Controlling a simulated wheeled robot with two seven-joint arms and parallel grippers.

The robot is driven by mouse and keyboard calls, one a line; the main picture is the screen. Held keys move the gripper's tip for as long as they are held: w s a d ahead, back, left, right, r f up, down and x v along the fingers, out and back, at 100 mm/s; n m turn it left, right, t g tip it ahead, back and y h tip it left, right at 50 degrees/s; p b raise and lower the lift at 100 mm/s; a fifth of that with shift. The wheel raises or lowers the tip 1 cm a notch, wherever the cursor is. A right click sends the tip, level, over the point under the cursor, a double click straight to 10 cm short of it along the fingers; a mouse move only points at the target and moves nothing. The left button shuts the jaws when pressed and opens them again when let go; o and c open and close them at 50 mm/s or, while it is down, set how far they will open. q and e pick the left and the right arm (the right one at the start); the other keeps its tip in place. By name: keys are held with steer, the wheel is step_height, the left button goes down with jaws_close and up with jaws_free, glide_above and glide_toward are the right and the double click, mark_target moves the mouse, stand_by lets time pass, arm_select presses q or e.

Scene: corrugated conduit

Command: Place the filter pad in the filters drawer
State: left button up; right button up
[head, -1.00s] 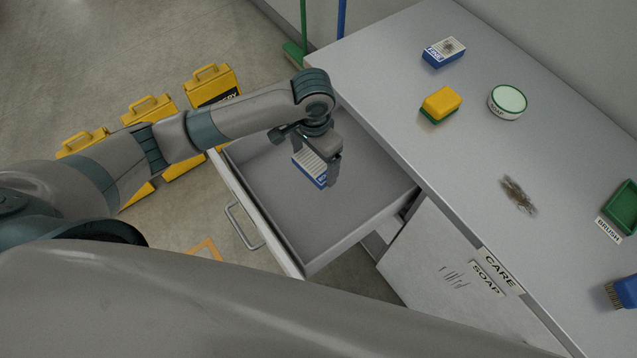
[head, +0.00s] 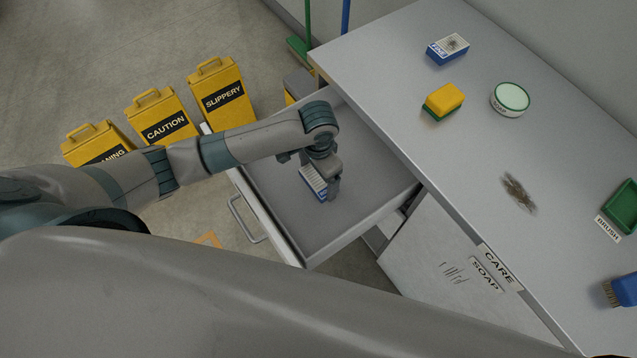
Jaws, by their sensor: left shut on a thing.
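The filter pad (head: 313,183) is a small block with a white ribbed top and blue sides. It is inside the open drawer (head: 345,240), near the drawer's floor; I cannot tell if it touches it. My left gripper (head: 320,187) is over the drawer, pointing down and shut on the pad, partly hiding it. No label for the drawer shows. My right gripper is not in view.
On the grey counter (head: 400,85) are a blue and white box (head: 447,50), a yellow-green sponge (head: 443,101), a round soap tin (head: 510,99), a dark smudge (head: 519,194), a green tray (head: 622,205) and a blue brush (head: 622,292). Yellow caution signs (head: 163,120) stand on the floor.

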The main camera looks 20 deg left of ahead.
mark_target(318, 187)
arm_select(q)
steer(key=shift+f, duration=1.05)
steer(key=shift+f+p, duration=0.35)
steer(key=shift+f, duration=1.7)
steer(key=shift+f, duration=0.15)
steer(key=o, duration=1)
step_height(318, 187, up, 12)
steer(key=shift+r+b, duration=0.15)
steer(key=shift+b, duration=0.4)
